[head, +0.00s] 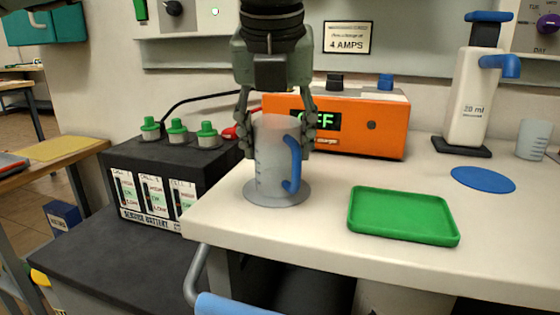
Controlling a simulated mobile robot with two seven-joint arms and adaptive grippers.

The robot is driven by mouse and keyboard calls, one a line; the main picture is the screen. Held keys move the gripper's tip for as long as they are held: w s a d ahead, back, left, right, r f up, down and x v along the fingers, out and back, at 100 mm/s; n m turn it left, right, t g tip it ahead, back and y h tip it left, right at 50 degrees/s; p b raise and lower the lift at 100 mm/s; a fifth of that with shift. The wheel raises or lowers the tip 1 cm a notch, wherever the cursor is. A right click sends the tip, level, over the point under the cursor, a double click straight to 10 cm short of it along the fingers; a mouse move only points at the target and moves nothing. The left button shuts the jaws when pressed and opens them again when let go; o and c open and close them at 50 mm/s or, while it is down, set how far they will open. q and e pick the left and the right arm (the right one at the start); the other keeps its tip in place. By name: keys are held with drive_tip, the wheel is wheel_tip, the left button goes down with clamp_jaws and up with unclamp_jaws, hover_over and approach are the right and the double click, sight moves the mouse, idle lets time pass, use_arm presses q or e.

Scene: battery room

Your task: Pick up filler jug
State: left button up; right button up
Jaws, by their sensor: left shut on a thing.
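The filler jug (270,165) is a translucent grey cup with measuring marks and a blue handle on its right side. It is upright at the left end of the white bench, over a round grey disc (292,197). I cannot tell whether its base touches the disc. My left gripper (277,130) comes down from above, its two fingers on either side of the jug's upper part, shut on it. My right gripper is not in view.
A black battery (170,165) with green caps stands left of the jug. An orange charger (385,125) is behind it. A green tray (402,215), a blue disc (483,179), a dispenser bottle (470,100) and a small clear cup (533,139) are to the right.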

use_arm(q)
drive_tip(key=shift+r, duration=0.15)
drive_tip(key=shift+c, duration=0.2)
drive_tip(key=shift+r, duration=1.05)
drive_tip(key=s+a+r, duration=0.6)
drive_tip(key=a+r, duration=0.2)
drive_tip(key=a, duration=0.2)
drive_tip(key=shift+r, duration=0.3)
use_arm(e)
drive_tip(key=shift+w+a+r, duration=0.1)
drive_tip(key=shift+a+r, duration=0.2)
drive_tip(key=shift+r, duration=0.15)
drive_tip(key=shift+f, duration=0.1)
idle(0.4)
